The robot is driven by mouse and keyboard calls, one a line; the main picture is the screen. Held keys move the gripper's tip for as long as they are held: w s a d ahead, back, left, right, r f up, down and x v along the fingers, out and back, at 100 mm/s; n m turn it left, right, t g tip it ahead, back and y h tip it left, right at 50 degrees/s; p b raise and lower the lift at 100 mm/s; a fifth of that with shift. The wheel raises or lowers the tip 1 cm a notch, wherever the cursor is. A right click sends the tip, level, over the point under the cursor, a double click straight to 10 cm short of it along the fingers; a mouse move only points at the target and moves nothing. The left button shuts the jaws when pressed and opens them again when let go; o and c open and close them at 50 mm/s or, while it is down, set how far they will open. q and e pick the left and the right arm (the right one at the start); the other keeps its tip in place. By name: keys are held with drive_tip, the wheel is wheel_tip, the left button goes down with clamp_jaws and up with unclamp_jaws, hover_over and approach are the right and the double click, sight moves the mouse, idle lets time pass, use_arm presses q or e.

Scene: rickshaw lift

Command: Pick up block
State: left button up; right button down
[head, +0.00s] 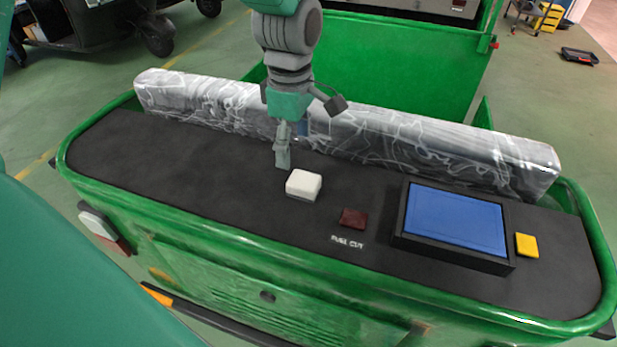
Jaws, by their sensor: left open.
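A small white block (303,185) lies on the black top of the green rickshaw, near the middle. A dark red block (353,218) lies to its right, just above the white lettering "FUEL CUT". A yellow block (526,245) lies further right. My left gripper (283,152) comes down from the top of the picture, pointing at the black top. It is open, with its fingertips just behind and left of the white block. I see nothing between the fingers; whether they touch the surface is unclear. My right gripper is not in view.
A black-framed tray with a blue inside (455,220) sits between the red and yellow blocks. A long grey patterned bar (420,146) runs along the back of the black surface (190,160). The surface's left part is clear. A green rim (180,222) borders it.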

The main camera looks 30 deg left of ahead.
sight(300, 178)
use_arm(q)
drive_tip(key=f, duration=0.4)
drive_tip(key=w+f, duration=0.1)
drive_tip(key=shift+d+f, duration=0.2)
drive_tip(key=shift+f, duration=0.2)
drive_tip(key=shift+s+f, duration=0.15)
drive_tip(key=shift+f, duration=0.4)
wheel_tip(300, 178, down, 4)
drive_tip(key=shift+d+r+p, duration=0.1)
drive_tip(key=shift+r+p, duration=0.15)
drive_tip(key=shift+p, duration=0.25)
drive_tip(key=shift+w+f, duration=0.2)
drive_tip(key=shift+f, duration=0.2)
drive_tip(key=shift+s+r, duration=0.1)
drive_tip(key=shift+s, duration=0.05)
drive_tip(key=shift+c, duration=0.8)
drive_tip(key=shift+d, duration=0.1)
drive_tip(key=c, duration=1.1)
